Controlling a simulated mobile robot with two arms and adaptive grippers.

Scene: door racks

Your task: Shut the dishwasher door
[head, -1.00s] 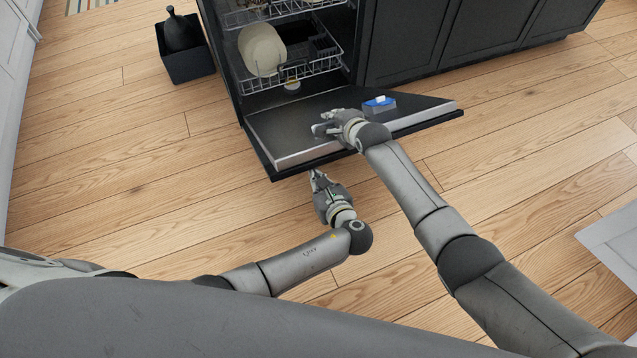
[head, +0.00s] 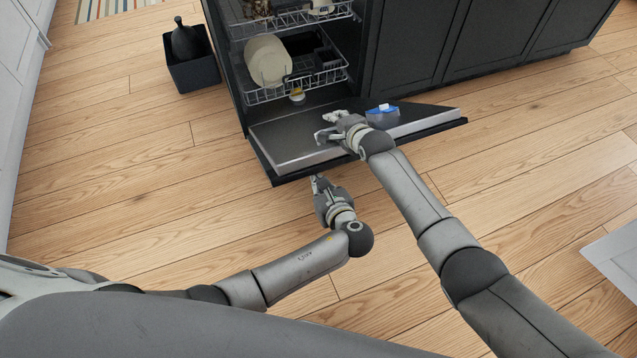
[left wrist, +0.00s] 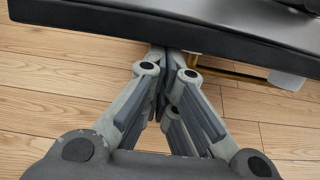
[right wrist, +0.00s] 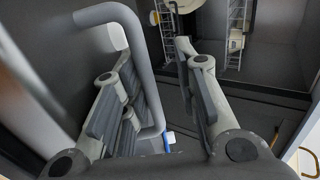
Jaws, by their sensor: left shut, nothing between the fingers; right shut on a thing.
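The dishwasher door (head: 295,145) hangs open, nearly flat, below the dishwasher's racks. My left gripper (head: 316,180) is shut and empty, just outside the door's front edge. In the left wrist view its fingertips (left wrist: 172,58) are close to the dark door edge (left wrist: 110,25); contact cannot be told. My right gripper (head: 328,126) is over the door's inner side. In the right wrist view a bent grey bar (right wrist: 149,80) passes between its fingers, which are shut on it. What the bar belongs to is unclear.
A blue and white item (head: 382,110) sits on the door's inner side near my right wrist. The lower rack (head: 300,88) holds pale plates (head: 267,60). A black bin (head: 197,72) stands left of the dishwasher. Wooden floor in front is clear.

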